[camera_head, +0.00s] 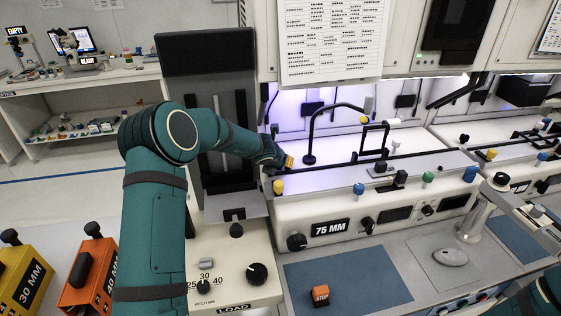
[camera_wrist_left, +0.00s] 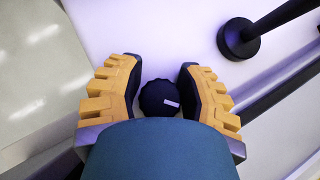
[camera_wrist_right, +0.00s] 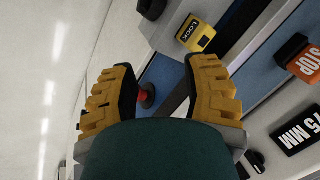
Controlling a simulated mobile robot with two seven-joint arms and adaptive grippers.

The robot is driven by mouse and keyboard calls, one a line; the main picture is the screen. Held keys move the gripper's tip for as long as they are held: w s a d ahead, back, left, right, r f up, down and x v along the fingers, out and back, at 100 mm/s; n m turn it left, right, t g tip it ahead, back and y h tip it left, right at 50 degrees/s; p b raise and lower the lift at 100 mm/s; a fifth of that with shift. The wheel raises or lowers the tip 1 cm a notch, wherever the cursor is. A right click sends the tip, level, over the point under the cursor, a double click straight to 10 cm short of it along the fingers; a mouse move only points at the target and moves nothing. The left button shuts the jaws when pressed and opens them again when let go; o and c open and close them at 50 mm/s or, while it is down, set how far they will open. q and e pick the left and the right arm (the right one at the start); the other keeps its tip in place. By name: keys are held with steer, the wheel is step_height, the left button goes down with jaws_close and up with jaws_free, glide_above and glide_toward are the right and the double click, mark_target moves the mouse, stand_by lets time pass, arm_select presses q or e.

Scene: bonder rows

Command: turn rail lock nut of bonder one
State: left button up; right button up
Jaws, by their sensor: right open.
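A round black knob with a white mark, which looks like the rail lock nut (camera_wrist_left: 160,98), sits between the fingers of my left gripper (camera_wrist_left: 160,75) in the left wrist view. The fingers are apart with the knob low between them; I cannot tell whether the pads press on it. In the head view my left gripper (camera_head: 284,162) is at the left end of the 75 MM bonder (camera_head: 350,207), and the nut is hidden there. My right gripper (camera_wrist_right: 162,82) is open and empty in the right wrist view, with a red knob (camera_wrist_right: 146,96) seen between its fingers.
A black bent post (camera_head: 310,140) stands on the bonder right of my left gripper; its base shows in the left wrist view (camera_wrist_left: 238,40). Yellow (camera_head: 278,187) and blue (camera_head: 358,188) knobs line the front edge. An orange STOP block (camera_head: 320,295) lies on the blue mat (camera_head: 365,275).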

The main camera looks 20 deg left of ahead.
arm_select(q)
steer(key=o, duration=0.3)
steer(key=shift+s+d+f, duration=0.1)
steer(key=shift+d+f, duration=0.05)
steer(key=shift+o, duration=0.2)
steer(key=shift+r, duration=0.2)
